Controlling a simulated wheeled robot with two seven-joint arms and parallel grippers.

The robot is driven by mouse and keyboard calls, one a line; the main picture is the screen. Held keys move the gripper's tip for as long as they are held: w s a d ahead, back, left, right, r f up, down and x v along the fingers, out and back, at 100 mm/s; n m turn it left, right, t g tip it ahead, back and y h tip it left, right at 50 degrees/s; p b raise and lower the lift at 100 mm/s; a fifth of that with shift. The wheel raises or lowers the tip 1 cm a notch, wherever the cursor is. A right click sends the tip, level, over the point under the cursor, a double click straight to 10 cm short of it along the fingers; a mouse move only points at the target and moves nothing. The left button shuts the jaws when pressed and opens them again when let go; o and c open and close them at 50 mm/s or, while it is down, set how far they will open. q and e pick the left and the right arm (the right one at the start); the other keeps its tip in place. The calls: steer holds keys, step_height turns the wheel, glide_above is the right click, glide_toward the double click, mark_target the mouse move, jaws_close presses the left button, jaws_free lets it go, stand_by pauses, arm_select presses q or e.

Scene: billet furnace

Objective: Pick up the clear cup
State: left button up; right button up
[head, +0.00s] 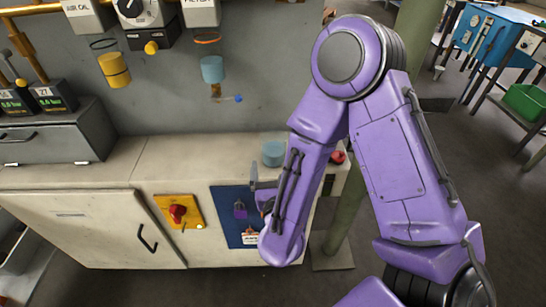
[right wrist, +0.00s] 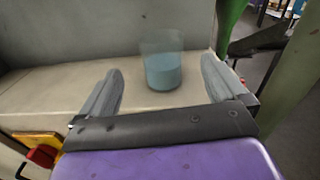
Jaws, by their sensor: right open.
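The clear cup (head: 273,153) stands upright on the cream cabinet top near the wall, with pale blue content showing through it. In the right wrist view the cup (right wrist: 162,72) appears between and beyond the two fingers, apart from both. My right gripper (head: 262,186) is in front of the cup in the head view, largely hidden by my purple forearm. In the right wrist view the right gripper (right wrist: 160,78) has its fingers spread wide with nothing held. My left gripper is not in view.
The cabinet top (head: 190,155) is clear left of the cup up to a grey box (head: 60,135). A red knob-like object (head: 338,157) is right of the cup. A green post (head: 345,215) stands at the right.

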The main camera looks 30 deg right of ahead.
mark_target(273, 130)
steer(key=shift+m, duration=0.6)
steer(key=x, duration=0.3)
steer(key=p+x, duration=0.1)
steer(key=x, duration=0.2)
steer(key=r+p+x, duration=0.1)
steer(key=x, duration=0.3)
steer(key=shift+d, duration=0.1)
steer(key=shift+w+d+f, duration=0.1)
steer(key=shift+w, duration=0.15)
steer(key=c, duration=1.4)
steer(key=shift+o, duration=0.2)
